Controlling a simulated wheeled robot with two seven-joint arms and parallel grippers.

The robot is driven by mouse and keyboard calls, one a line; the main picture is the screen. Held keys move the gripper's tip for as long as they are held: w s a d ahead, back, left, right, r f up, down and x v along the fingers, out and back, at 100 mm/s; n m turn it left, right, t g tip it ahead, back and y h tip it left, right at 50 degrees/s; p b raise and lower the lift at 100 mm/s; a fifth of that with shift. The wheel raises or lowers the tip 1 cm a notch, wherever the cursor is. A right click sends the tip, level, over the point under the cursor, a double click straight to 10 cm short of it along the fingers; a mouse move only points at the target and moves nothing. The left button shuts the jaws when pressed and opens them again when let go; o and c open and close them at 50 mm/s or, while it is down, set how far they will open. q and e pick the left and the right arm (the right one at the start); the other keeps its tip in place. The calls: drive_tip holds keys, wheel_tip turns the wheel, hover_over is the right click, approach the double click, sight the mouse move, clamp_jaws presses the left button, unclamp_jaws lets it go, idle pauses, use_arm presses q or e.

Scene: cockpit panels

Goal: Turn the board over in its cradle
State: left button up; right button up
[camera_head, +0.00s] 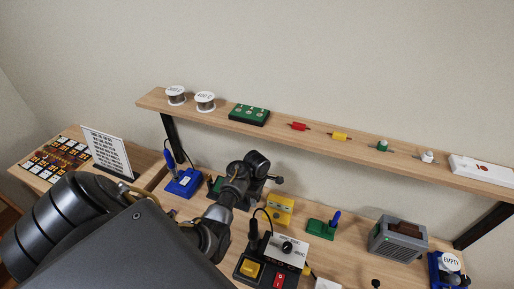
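My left arm comes in from the lower left and reaches over the bench. Its dark wrist and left gripper (247,180) are above the back part of the bench; the fingers are hidden, so I cannot tell whether they are open or shut. A small piece of dark green (214,185) shows just left of the gripper; it may be part of the board or its cradle, mostly hidden behind my arm. I cannot make out the cradle. A green block with pale round spots (250,114) lies on the shelf. My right gripper is not in view.
A wooden shelf (370,162) with spools and coloured parts runs above the bench. A blue stand (184,182), yellow block (281,209), white control box (285,250), green holder (322,228) and grey machine (397,238) stand below. A sign (108,153) stands left.

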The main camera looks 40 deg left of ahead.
use_arm(q)
drive_tip(key=c, duration=1)
drive_tip(key=shift+o, duration=0.2)
drive_tip(key=shift+t, duration=0.3)
drive_tip(key=t, duration=0.1)
drive_tip(key=t+y, duration=0.1)
drive_tip(key=t, duration=0.1)
drive_tip(key=shift+s+d+f, duration=0.1)
drive_tip(key=shift+s+f, duration=0.1)
drive_tip(key=shift+s, duration=0.15)
drive_tip(key=t+y+b, duration=0.1)
drive_tip(key=t, duration=0.1)
drive_tip(key=shift+s+d+f+t, duration=0.1)
drive_tip(key=shift+t, duration=0.3)
drive_tip(key=shift+t+y+b, duration=0.4)
drive_tip(key=shift+t+b, duration=0.3)
drive_tip(key=shift+t, duration=0.2)
